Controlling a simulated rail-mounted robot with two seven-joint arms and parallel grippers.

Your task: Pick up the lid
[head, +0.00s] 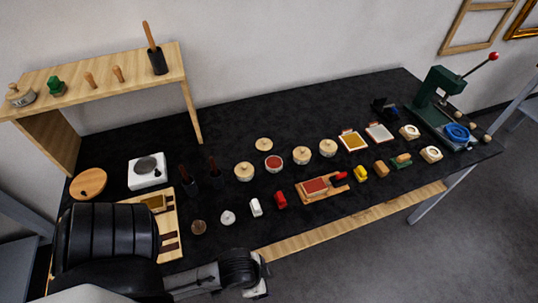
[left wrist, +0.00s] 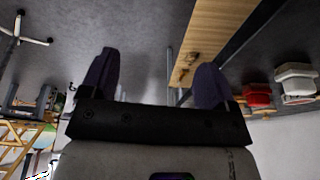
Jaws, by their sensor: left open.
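A pale wooden lid with a small knob (head: 264,144) lies on the black table top in the head view. It is just behind an open pot with red contents (head: 273,163). My left gripper (head: 260,281) is at the front edge of the table, well apart from the lid. In the left wrist view my left gripper (left wrist: 156,82) shows two dark fingers spread apart with nothing between them. The lid cannot be made out in that view. My right gripper is not in view.
Lidded pots (head: 244,172) (head: 301,155) (head: 328,148) stand around the open pot. A green press (head: 437,92) stands at the right. A wooden shelf (head: 95,78) is at the left.

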